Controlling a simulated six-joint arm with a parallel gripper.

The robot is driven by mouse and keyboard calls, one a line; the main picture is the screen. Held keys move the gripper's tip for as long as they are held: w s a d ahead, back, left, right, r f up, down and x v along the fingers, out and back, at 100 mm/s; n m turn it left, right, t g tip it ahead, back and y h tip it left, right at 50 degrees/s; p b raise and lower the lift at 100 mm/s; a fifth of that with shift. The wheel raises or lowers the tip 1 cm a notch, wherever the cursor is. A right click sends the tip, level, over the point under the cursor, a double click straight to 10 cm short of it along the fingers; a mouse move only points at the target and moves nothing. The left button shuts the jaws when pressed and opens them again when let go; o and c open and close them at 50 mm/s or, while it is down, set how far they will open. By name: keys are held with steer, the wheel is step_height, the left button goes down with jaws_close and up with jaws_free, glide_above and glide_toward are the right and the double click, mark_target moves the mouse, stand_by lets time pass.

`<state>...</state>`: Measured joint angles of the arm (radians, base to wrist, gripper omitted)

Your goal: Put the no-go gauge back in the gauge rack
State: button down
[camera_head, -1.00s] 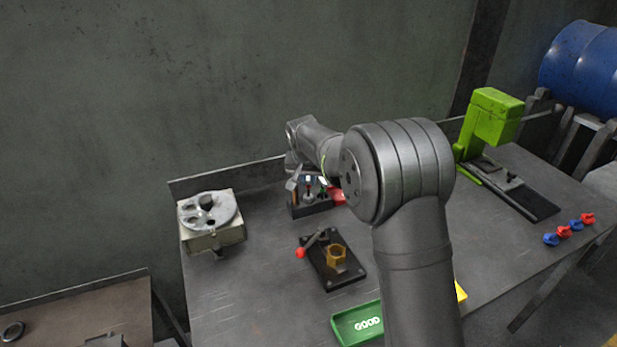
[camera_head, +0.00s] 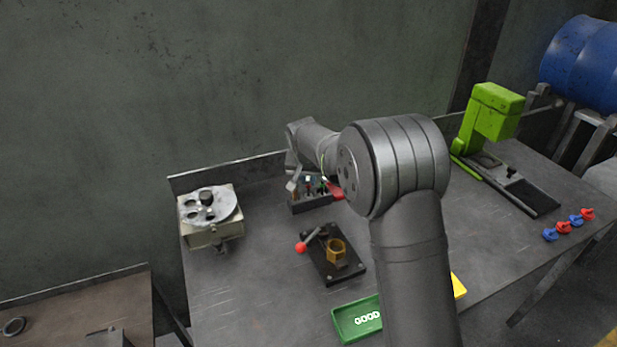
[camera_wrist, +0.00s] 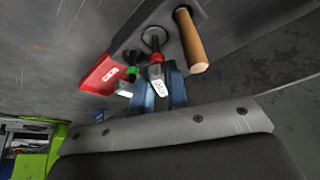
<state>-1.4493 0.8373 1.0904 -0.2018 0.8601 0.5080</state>
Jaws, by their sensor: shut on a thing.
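In the wrist view my gripper (camera_wrist: 158,76) has its two blue fingers closed around the red-handled gauge (camera_wrist: 156,69), which carries a white tag; I take it as the no-go gauge. Its far end lines up with a round metal socket on the grey gauge rack (camera_wrist: 200,12). I cannot tell how deep it sits in it. A green-handled gauge (camera_wrist: 132,72) stands just left of it, and a wooden handle (camera_wrist: 190,40) sticks out to its right. In the head view the rack (camera_head: 312,207) is at the back of the bench, with my gripper partly hidden above it.
A red tray (camera_wrist: 100,74) lies beside the rack. In front are a black fixture with a brass hex nut (camera_head: 336,251) and a red-knobbed lever (camera_head: 301,247). A green GOOD tray (camera_head: 356,320), a disc-topped box (camera_head: 212,228) and a green press (camera_head: 494,112) also stand on the bench.

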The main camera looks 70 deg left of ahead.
steer(key=shift+f, duration=0.3)
steer(key=c, duration=1.3)
jaws_free()
steer(key=shift+v, duration=3.45)
step_height(320, 180, up, 3)
steer(key=shift+r, duration=0.1)
steer(key=shift+o, duration=0.3)
